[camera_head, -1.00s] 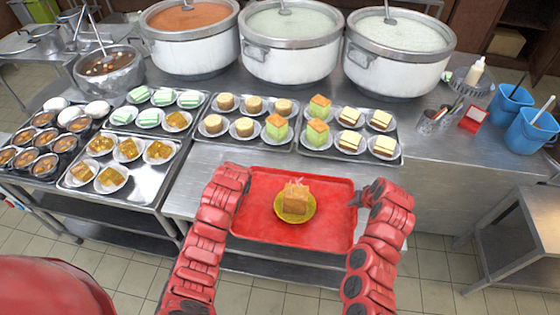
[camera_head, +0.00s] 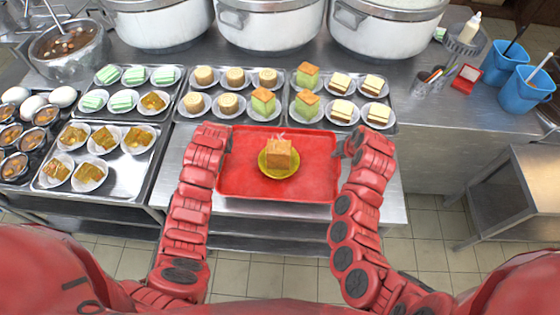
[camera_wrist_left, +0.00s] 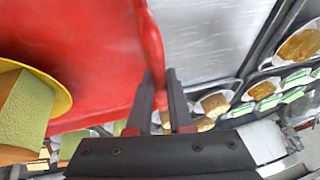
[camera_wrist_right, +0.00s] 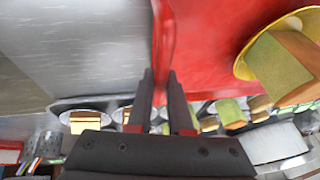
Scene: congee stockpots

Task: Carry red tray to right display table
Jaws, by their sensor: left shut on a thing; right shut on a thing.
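The red tray (camera_head: 235,180) is in front of the counter's food trays in the head view, between my two arms. A yellow plate (camera_head: 279,172) with a square brown-topped cake (camera_head: 279,153) stands on it. My left gripper (camera_head: 228,140) is shut on the tray's left rim; the left wrist view shows that rim between the fingers (camera_wrist_left: 160,95). My right gripper (camera_head: 340,149) is shut on the right rim, which shows between the fingers in the right wrist view (camera_wrist_right: 160,95). Whether the tray touches the steel surface below cannot be told.
Trays of small plated foods (camera_head: 246,124) line the counter behind the red tray. Large white pots (camera_head: 270,27) stand behind them. Blue buckets (camera_head: 520,95) and a red box (camera_head: 467,79) are at right. A steel table (camera_head: 515,180) with a bare top stands at the right edge.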

